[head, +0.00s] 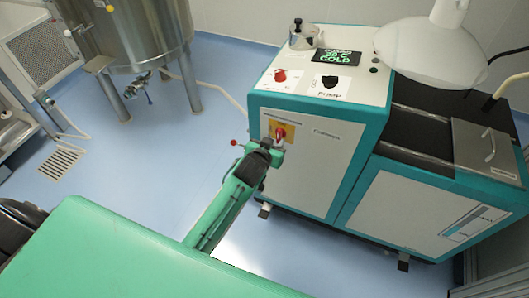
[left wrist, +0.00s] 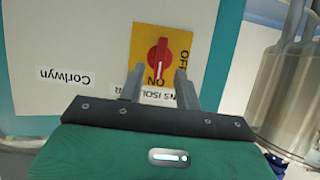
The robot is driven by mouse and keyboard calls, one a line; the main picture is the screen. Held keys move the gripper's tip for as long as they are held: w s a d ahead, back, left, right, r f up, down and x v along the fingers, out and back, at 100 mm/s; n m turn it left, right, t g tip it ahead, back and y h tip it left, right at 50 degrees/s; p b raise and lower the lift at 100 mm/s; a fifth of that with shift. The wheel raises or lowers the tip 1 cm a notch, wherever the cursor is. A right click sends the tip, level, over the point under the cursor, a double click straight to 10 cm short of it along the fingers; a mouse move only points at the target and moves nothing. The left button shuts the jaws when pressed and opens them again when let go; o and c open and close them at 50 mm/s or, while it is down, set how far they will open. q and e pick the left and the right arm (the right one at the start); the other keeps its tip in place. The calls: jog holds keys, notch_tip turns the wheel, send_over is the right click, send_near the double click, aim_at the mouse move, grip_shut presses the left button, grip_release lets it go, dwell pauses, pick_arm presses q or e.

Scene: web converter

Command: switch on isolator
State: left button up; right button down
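The isolator is a red rotary knob (left wrist: 158,58) on a yellow plate (left wrist: 180,45) on the machine's pale front panel. In the left wrist view the scene is upside down; the knob's long axis lines up with the ON mark, and OFF is at the plate's right side. The yellow plate also shows in the head view (head: 289,126). My left gripper (left wrist: 158,70) is open, its fingertips on either side of the knob's lower part with gaps visible. In the head view the left gripper (head: 277,142) partly covers the knob. My right gripper is not in view.
The teal and white machine (head: 330,140) has a top panel with a lit display (head: 336,57), a red button (head: 280,76) and a black knob (head: 329,81). A steel vessel (head: 125,35) on legs stands at the back left. Blue floor (head: 150,160) between them is mostly clear.

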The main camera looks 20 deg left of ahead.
pick_arm(q)
jog(key=v, duration=1)
